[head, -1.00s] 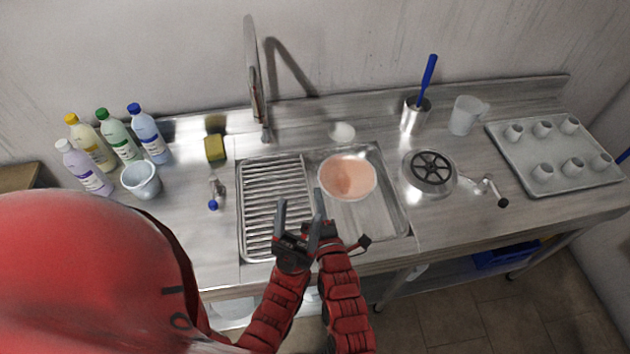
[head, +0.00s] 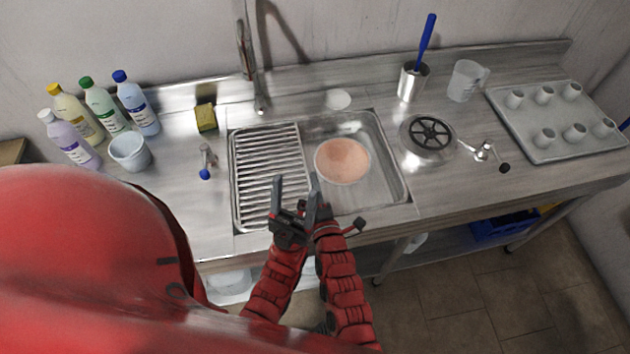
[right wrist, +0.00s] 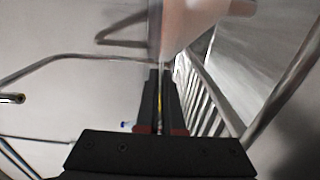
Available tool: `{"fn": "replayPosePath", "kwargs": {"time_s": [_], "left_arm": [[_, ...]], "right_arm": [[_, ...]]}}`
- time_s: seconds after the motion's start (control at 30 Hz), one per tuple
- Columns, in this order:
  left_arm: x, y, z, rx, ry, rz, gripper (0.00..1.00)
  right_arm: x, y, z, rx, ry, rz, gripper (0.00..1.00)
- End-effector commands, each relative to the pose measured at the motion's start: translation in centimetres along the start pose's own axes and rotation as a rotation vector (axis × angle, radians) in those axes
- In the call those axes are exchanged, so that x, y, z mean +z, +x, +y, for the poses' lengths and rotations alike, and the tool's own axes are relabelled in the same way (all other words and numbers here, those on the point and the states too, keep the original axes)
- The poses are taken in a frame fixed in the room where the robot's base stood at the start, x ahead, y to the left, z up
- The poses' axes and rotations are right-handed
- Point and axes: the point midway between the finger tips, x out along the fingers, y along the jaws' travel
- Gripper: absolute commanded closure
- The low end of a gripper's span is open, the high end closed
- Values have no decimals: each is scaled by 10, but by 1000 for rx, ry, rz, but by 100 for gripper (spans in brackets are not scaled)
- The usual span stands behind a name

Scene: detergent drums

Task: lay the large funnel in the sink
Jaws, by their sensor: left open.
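The large funnel (head: 342,162) is pale pinkish and shows its round mouth in the head view, over the open right part of the sink (head: 392,180). Whether it touches the sink floor is unclear. In the right wrist view, the funnel (right wrist: 190,20) meets the tips of my right gripper (right wrist: 163,75), whose dark fingers are shut on it. In the head view my right gripper (head: 315,180) is at the funnel's near left side, partly hidden. My left gripper (head: 292,195) is open and empty, left of it, over the front of the slatted rack.
A slatted rack (head: 268,165) covers the sink's left part, with a tap (head: 245,55) behind. A white disc (head: 338,99) lies behind the sink. A round strainer (head: 428,135) and a cup with a blue-handled brush (head: 412,80) stand right. Bottles and a bucket (head: 130,150) stand left.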

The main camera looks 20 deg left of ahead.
Motion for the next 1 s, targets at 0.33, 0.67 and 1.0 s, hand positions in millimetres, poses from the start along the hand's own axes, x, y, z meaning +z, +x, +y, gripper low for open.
{"fn": "replayPosePath", "kwargs": {"time_s": [0.33,0.67,1.0], "left_arm": [[0,0,0,0,0,0,35],[0,0,0,0,0,0,35],[1,-9,0,0,0,0,35]], "right_arm": [[0,0,-1,0,0,0,89],[0,0,-1,0,1,0,61],[0,-20,-4,1,2,0,61]]}}
